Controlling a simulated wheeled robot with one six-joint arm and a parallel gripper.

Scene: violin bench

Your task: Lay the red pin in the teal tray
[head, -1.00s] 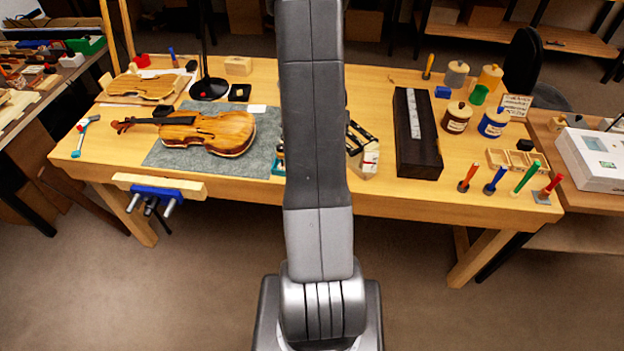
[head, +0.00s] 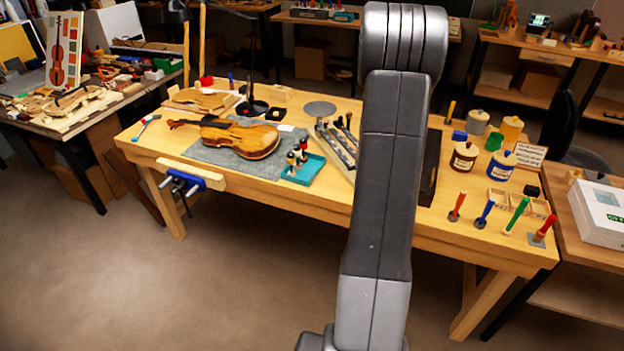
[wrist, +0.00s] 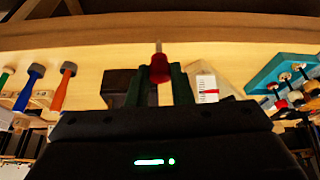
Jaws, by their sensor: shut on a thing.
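The red pin (wrist: 159,66) is held between the green fingers of my gripper (wrist: 160,84) in the wrist view, its thin pale shank pointing toward the top of the picture. It is over the bare wood near the bench edge. The teal tray (head: 312,172) lies on the bench left of my arm in the head view, and it also shows at the right of the wrist view (wrist: 262,78). Several pegs with red and dark parts are in the tray. My arm hides the gripper and the held pin in the head view.
The violin (head: 240,138) lies on a grey mat (head: 205,155) left of the tray. A long case of tools (head: 335,145) stands right of the tray. A dark block (head: 429,170) is partly behind my arm. Coloured-handled tools (head: 485,212) stand at the bench's right end.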

